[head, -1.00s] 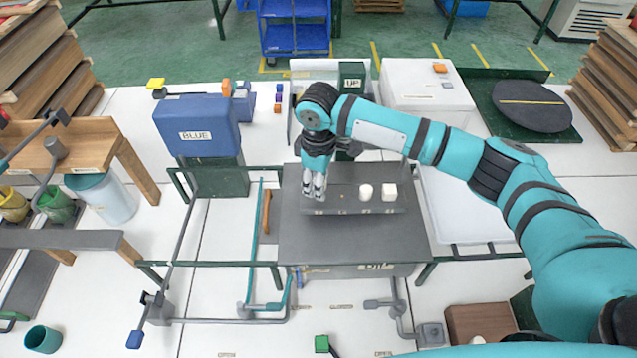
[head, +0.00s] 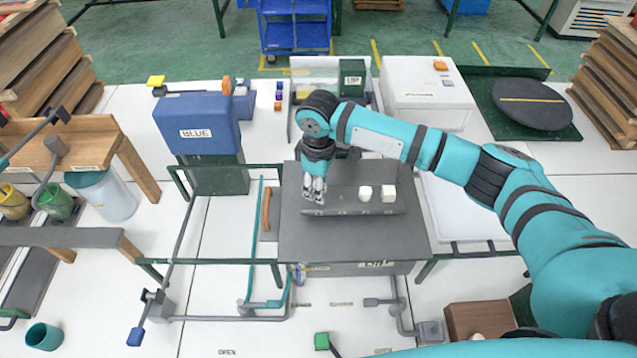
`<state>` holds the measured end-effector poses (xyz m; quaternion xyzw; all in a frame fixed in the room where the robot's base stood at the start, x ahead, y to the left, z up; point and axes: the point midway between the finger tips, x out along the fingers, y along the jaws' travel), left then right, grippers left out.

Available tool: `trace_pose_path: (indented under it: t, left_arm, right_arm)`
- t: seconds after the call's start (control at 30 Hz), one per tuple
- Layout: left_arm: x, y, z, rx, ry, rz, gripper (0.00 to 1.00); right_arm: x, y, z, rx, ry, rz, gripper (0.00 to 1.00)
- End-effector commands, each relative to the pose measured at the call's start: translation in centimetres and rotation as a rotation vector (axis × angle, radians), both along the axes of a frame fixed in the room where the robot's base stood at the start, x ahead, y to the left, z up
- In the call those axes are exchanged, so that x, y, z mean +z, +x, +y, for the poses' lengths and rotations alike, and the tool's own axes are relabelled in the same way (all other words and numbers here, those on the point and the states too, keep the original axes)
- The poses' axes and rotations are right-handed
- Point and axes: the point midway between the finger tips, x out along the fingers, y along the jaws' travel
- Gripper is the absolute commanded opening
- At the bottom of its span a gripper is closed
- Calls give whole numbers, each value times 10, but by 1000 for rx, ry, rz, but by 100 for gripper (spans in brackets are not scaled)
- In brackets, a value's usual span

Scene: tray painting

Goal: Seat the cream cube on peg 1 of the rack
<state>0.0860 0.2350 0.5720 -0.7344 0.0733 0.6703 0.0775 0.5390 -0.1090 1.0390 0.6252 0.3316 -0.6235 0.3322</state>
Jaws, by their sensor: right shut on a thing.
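The rack (head: 345,211) is a low dark grey bar with small pale marks along its front, lying on the grey table. My right gripper (head: 314,199) points down at the rack's left end. It is shut on a small pale thing, apparently the cream cube, mostly hidden by the fingers. I cannot tell whether it touches a peg. Two white pieces stand on the rack to the right of the gripper: a rounded one (head: 365,193) and a cube-like one (head: 388,193). My left gripper is out of view.
The grey table (head: 345,240) is bare in front of the rack. An orange-brown bar (head: 266,210) lies at its left edge. A blue box marked BLUE (head: 198,120) stands back left, and a white box (head: 425,92) back right. Green rails flank the table.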

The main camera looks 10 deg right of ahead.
Motion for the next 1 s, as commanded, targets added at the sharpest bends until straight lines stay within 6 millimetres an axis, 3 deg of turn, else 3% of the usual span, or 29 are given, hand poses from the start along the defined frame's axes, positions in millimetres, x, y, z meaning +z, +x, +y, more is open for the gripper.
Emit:
trace_pose_path:
  t: [1.0]
  left_arm:
    - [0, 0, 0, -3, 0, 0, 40]
  right_arm:
    - [-13, 0, 0, 1, -1, 3, 8]
